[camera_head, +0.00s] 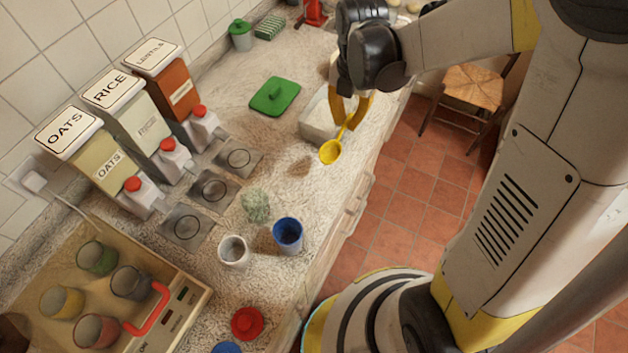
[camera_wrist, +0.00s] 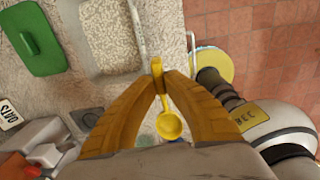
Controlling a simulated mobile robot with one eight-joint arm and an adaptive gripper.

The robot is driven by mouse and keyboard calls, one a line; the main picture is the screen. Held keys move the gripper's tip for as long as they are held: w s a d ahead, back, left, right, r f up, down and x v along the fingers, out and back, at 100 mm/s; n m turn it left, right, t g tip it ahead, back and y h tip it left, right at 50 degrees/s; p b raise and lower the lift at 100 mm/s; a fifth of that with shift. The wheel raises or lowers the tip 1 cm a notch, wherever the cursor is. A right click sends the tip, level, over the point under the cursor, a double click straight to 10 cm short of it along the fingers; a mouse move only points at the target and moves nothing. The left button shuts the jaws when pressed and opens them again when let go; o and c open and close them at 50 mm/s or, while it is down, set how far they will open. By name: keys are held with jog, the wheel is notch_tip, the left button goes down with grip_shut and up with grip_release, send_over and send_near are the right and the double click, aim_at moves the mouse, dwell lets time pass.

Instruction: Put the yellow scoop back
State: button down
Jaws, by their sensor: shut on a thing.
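The yellow scoop (camera_head: 330,152) is in my gripper (camera_head: 351,112), which is shut on its handle. The scoop's bowl hangs toward the front of the picture, beside a pale open tub (camera_head: 311,126) on the counter. In the wrist view the scoop (camera_wrist: 169,125) shows between the yellow fingers of my gripper (camera_wrist: 160,82), its handle end at the tips. The tub (camera_wrist: 140,34) lies just beyond the fingertips there, with pale grainy contents. My gripper hides part of the tub in the head view. Whether the scoop touches the tub is unclear.
A green lid (camera_head: 275,96) lies left of the tub. Dispensers labelled oats (camera_head: 95,160), rice (camera_head: 140,118) and lentils (camera_head: 172,85) stand along the wall. A white cup (camera_head: 234,252) and a blue cup (camera_head: 288,235) stand nearer.

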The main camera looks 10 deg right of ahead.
jog(key=b, duration=0.2)
send_over(319, 176)
notch_tip(319, 176, down, 6)
jog(key=shift+w+r, duration=0.1)
jog(key=shift+r, duration=0.05)
jog(key=shift+f+b, duration=0.95)
jog(key=shift+f, duration=1)
jog(key=shift+f, duration=0.2)
jog(key=c, duration=1.6)
grip_release()
jog(key=shift+r, duration=0.15)
